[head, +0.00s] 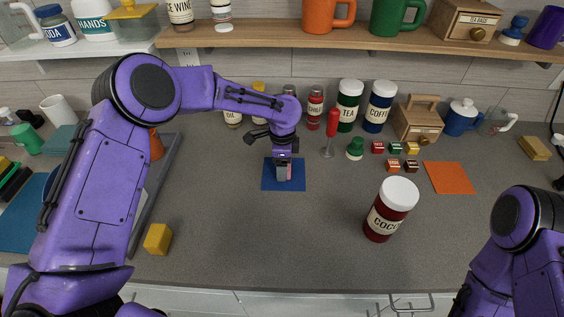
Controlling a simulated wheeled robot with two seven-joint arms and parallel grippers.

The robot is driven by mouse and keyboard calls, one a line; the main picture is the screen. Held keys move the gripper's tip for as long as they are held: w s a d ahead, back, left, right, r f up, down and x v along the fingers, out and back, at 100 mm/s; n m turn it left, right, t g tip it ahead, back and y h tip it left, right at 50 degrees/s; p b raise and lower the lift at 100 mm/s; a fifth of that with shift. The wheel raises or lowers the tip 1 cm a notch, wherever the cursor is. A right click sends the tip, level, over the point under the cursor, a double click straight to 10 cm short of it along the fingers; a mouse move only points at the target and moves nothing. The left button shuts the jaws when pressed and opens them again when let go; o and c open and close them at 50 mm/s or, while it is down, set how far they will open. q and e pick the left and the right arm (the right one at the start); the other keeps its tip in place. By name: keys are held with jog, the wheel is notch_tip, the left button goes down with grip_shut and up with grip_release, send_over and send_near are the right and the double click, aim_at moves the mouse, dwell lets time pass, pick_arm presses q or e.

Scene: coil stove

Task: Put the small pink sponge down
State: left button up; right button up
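My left arm reaches in from the left, and its gripper (284,174) points down over the dark blue square mat (270,182) on the counter. A narrow strip of the small pink sponge (289,172) shows at the fingers, which appear shut on it. The fingers and wrist hide most of the sponge. It is low over the mat, and I cannot tell whether it touches it. My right arm shows at the lower right, with its gripper out of view.
A cocoa jar (390,210) stands right of the mat. Jars (349,105) line the back below a shelf (280,38). A yellow block (158,239) sits front left. The front middle counter is clear.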

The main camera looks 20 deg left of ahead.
pick_arm(q)
jog(key=shift+f, duration=0.15)
jog(key=o, duration=1.1)
jog(key=shift+s, duration=0.1)
jog(key=shift+r, duration=0.6)
notch_tip(320, 180, up, 11)
jog(key=b, duration=0.2)
